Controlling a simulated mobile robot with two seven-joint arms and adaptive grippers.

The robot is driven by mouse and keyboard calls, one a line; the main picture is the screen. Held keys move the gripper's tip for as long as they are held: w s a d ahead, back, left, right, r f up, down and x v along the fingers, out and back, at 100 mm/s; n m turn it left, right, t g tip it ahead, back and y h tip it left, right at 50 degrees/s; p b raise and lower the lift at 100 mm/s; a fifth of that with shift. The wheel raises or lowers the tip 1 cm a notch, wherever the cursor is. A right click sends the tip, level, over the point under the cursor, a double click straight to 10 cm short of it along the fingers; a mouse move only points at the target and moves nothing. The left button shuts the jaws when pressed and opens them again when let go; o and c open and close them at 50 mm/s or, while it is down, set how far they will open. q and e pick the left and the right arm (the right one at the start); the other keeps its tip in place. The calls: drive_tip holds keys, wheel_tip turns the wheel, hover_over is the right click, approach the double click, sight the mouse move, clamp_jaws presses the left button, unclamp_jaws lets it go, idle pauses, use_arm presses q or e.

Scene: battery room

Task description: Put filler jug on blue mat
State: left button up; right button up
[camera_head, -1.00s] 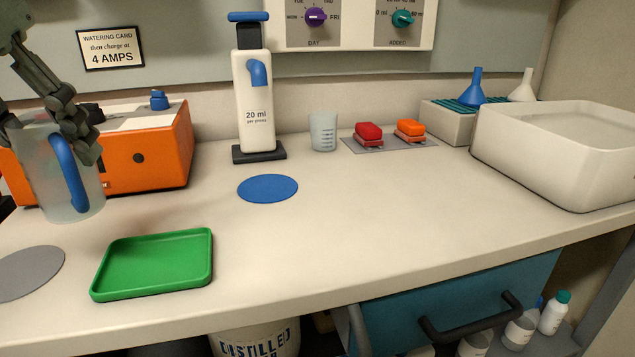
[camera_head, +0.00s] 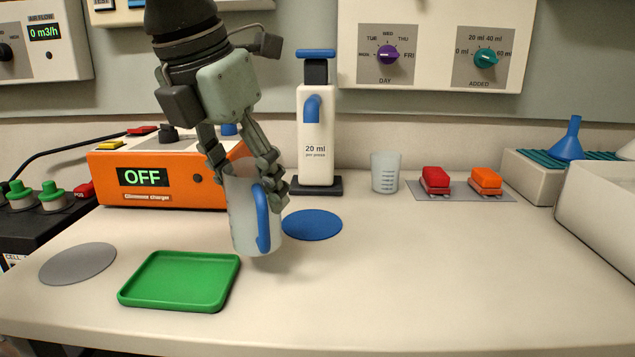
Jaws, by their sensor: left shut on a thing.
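The filler jug (camera_head: 243,222) is a translucent cup with a blue handle. My left gripper (camera_head: 245,180) is shut on its upper part and holds it upright. The jug appears just left of the round blue mat (camera_head: 315,226) and partly in front of its left edge. The mat lies flat and bare on the bench, in front of the pump bottle. From this view I cannot tell how far the jug's base is above the bench. My right gripper is not in view.
A green tray (camera_head: 180,283) lies front left of the jug, and a grey round mat (camera_head: 78,264) further left. An orange charger (camera_head: 150,186) stands behind. The 20 ml pump bottle (camera_head: 315,152) and a small beaker (camera_head: 385,173) stand behind the blue mat.

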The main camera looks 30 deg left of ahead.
use_arm(q)
drive_tip(key=w+f+p, duration=0.1)
drive_tip(key=w, duration=0.3)
drive_tip(key=w+f+p, duration=0.1)
drive_tip(key=w, duration=0.4)
drive_tip(key=w+a+f+p, duration=0.1)
drive_tip(key=w, duration=0.3)
drive_tip(key=shift+w+f, duration=0.2)
drive_tip(key=shift+w, duration=0.15)
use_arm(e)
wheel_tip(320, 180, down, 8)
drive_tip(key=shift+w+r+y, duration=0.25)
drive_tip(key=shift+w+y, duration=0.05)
use_arm(q)
drive_tip(key=shift+f, duration=0.1)
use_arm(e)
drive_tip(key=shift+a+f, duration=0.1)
